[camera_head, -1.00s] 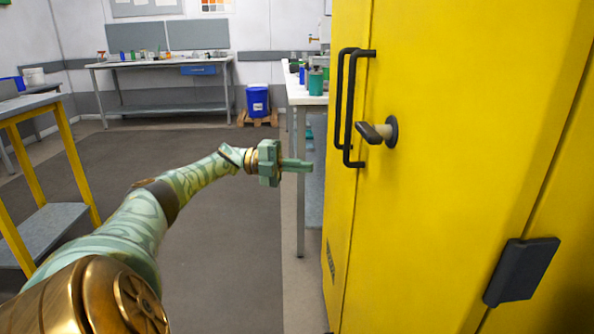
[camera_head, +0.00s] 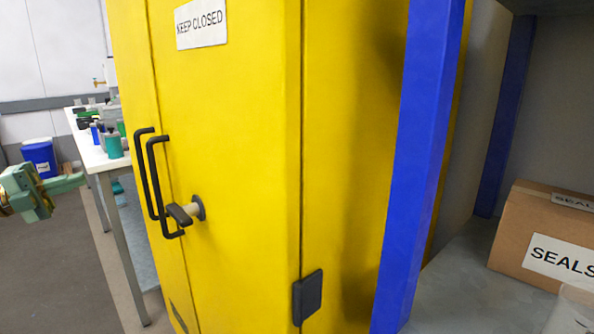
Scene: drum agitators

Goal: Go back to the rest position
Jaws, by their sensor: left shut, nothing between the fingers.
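My left gripper (camera_head: 72,182) is at the left edge of the head view, pale green, with its fingers shut and nothing between them. It points right, in front of the white table and apart from the yellow cabinet. Most of my left arm is out of view. The yellow cabinet (camera_head: 235,130) fills the middle, with a "KEEP CLOSED" label, two black handles (camera_head: 157,185) and a latch knob (camera_head: 185,212). Its doors are shut. My right gripper is not in view.
A blue shelf post (camera_head: 420,150) stands close on the right, with a box marked "SEALS" (camera_head: 520,235) on a grey shelf (camera_head: 455,290). A white table (camera_head: 100,158) with several bottles and a blue drum (camera_head: 40,158) are behind left. Grey floor shows at lower left.

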